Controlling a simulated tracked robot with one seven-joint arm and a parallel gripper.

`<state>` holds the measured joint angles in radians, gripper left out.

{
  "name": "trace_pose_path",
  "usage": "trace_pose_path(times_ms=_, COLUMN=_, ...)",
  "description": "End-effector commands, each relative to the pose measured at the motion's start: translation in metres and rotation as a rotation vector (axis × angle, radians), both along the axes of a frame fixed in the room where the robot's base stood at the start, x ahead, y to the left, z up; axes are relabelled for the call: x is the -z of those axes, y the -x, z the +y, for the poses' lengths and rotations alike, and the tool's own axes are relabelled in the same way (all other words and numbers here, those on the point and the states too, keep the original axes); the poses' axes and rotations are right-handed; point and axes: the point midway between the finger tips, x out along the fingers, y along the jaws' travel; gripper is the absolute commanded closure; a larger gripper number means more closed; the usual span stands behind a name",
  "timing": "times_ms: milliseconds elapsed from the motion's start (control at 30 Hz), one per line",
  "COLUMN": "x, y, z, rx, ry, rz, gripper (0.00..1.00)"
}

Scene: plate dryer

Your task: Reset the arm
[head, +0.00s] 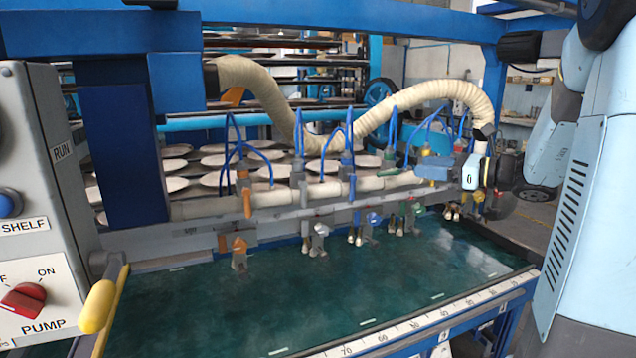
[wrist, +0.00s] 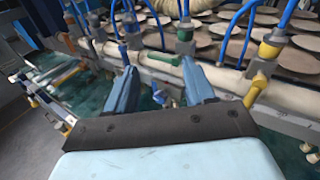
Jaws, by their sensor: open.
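My gripper (wrist: 158,65) shows in the wrist view with its two blue fingers spread apart. Nothing is held between them. Behind the fingers is the pale pipe (wrist: 216,76) with its valves, including one with a green handle (wrist: 178,57). I cannot tell whether the fingertips touch anything there. In the head view my light blue arm (head: 585,220) fills the right side.
The pipe (head: 275,197) carries valves and blue tubes above a green surface (head: 200,300). A ribbed hose (head: 420,92) arches over it. Round plates (head: 335,166) lie behind. A control box (head: 35,200) with a red switch (head: 22,301) stands at left.

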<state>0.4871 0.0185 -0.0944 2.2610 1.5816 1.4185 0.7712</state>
Motion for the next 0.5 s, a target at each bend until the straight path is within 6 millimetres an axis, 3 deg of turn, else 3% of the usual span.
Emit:
trace_pose_path(times_ms=100, x=0.003, y=0.030, z=0.043, rx=-0.127, ry=0.194, rz=-0.035, gripper=0.46)
trace_pose_path(times_ms=200, x=0.011, y=0.061, z=0.073, rx=-0.251, ry=0.384, rz=-0.078, gripper=0.46)
trace_pose_path(times_ms=333, x=0.024, y=0.101, z=0.100, rx=-0.410, ry=0.632, rz=-0.155, gripper=0.46)
trace_pose_path(times_ms=500, x=0.041, y=0.150, z=0.115, rx=-0.617, ry=0.956, rz=-0.286, gripper=0.46)
